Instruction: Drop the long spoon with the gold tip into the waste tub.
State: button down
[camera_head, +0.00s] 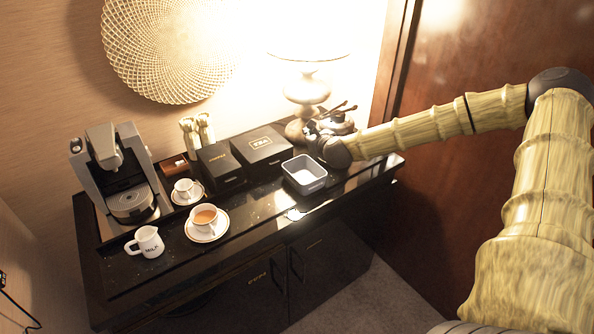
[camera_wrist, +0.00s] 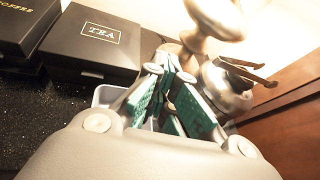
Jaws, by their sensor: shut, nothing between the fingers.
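The waste tub (camera_head: 304,176) is a small square tub, pale inside with a grey front, on the dark counter in front of the black boxes. In the wrist view only part of its pale rim (camera_wrist: 103,95) shows behind my gripper. My gripper (camera_wrist: 172,62) has green-padded fingers drawn together and empty, beside the tub on its lamp side. In the head view my wrist (camera_head: 335,152) hides most of the fingers. I cannot pick out the long spoon with the gold tip for certain; a small brownish bit (camera_wrist: 171,106) shows between the finger linkages, too little to identify.
A metal bucket (camera_wrist: 226,88) with brown tongs (camera_wrist: 248,72) stands close right of my gripper, beside the lamp (camera_head: 306,92). The black tea box (camera_head: 262,147) and coffee box (camera_head: 218,163) stand behind the tub.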

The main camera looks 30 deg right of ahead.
jog(key=f+b, duration=0.2)
jog(key=f, duration=0.3)
jog(key=shift+s+f+b, duration=0.25)
jog(key=shift+s+b, duration=0.05)
jog(key=shift+b, duration=0.1)
jog(key=c, duration=1.7)
grip_release()
jog(key=shift+s+r, duration=0.1)
jog(key=shift+s, duration=0.05)
jog(key=shift+v, duration=5.95)
